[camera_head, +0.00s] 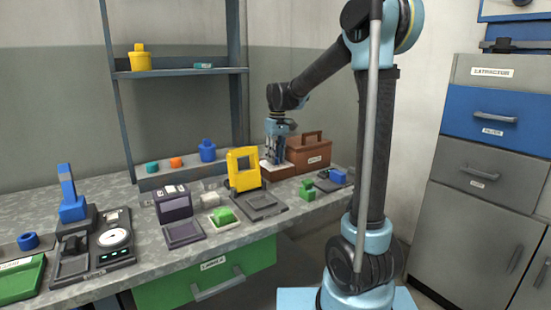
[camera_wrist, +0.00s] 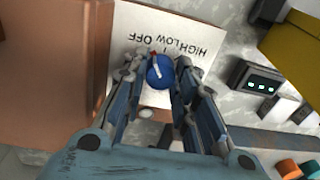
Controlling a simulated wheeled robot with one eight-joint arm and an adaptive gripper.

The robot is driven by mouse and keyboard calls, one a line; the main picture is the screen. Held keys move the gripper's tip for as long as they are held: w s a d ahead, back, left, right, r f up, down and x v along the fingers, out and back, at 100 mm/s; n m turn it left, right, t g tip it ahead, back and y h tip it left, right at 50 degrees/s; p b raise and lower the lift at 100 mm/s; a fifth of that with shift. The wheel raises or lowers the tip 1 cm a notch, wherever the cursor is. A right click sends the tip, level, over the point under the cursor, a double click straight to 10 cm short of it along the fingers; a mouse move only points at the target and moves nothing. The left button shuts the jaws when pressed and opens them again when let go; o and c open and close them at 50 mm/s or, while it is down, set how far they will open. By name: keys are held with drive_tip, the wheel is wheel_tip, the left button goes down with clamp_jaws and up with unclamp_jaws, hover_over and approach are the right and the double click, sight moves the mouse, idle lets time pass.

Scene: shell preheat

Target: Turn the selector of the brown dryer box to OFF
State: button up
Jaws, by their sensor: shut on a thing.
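The brown dryer box (camera_head: 312,152) stands at the back right of the bench. It fills the left of the wrist view (camera_wrist: 45,70). Its white panel (camera_wrist: 190,25) carries the words HIGH, LOW and OFF, upside down in that view. The blue round selector (camera_wrist: 160,72) sits below the words. Its white pointer line with a red tip points up and slightly left, close to OFF; whether it lines up exactly is hard to tell. My gripper (camera_head: 276,161) is over the panel. In the wrist view its fingers (camera_wrist: 159,77) are closed on both sides of the selector.
A yellow frame-like device (camera_head: 243,168) stands just left of my gripper, with a grey tray (camera_head: 264,206) in front. A small display (camera_wrist: 262,82) lies right of the panel. Green blocks (camera_head: 307,190) and a blue block (camera_head: 339,176) are at the bench's right end.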

drive_tip(key=shift+w+n, duration=0.1)
drive_tip(key=shift+n, duration=0.7)
drive_tip(key=o, duration=1.1)
drive_tip(key=shift+r, duration=0.1)
drive_tip(key=r, duration=1.1)
drive_tip(key=shift+w+d+r, duration=0.25)
drive_tip(key=shift+r, duration=0.1)
